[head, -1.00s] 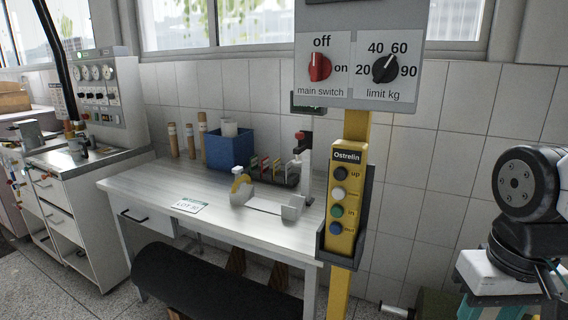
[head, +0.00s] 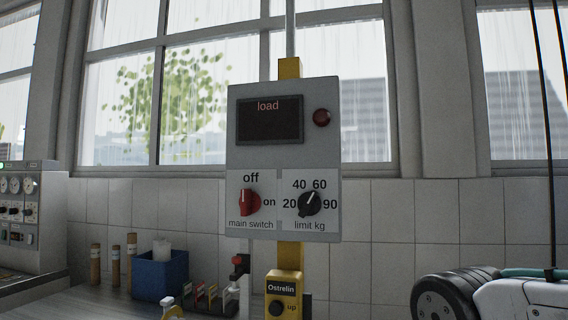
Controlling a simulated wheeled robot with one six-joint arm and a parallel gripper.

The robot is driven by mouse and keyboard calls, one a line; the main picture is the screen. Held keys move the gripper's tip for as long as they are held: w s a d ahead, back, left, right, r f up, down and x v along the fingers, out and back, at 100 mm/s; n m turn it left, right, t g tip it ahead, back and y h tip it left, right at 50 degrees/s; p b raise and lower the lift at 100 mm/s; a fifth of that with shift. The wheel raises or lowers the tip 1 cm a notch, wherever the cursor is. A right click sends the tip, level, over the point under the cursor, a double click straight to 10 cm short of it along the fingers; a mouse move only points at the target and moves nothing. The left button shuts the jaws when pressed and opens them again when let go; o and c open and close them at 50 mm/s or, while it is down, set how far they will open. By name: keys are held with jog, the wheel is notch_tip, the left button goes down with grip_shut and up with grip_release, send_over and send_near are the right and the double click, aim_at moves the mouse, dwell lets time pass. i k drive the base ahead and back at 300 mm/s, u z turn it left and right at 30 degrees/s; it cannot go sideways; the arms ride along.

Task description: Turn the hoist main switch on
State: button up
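The hoist main switch (head: 249,203) is a red rotary knob on the lower left of a grey control box (head: 238,150), in the head view. Its label panel reads "off" above the knob and "on" to its right. The knob's white mark points up, towards "off". My gripper is not in view; only part of my arm shows at the lower right, apart from the box.
A black limit knob (head: 309,204) sits right of the switch, pointing up between 40 and 60. Above are a dark "load" display (head: 270,122) and a dark red lamp (head: 321,117). A yellow Ostrelin pendant (head: 285,288) hangs below. A blue container (head: 160,276) stands on the bench.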

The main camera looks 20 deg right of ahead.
aim_at(250, 201)
jog(key=z, duration=0.9)
jog(key=k, duration=0.5)
jog(key=u, duration=1.1)
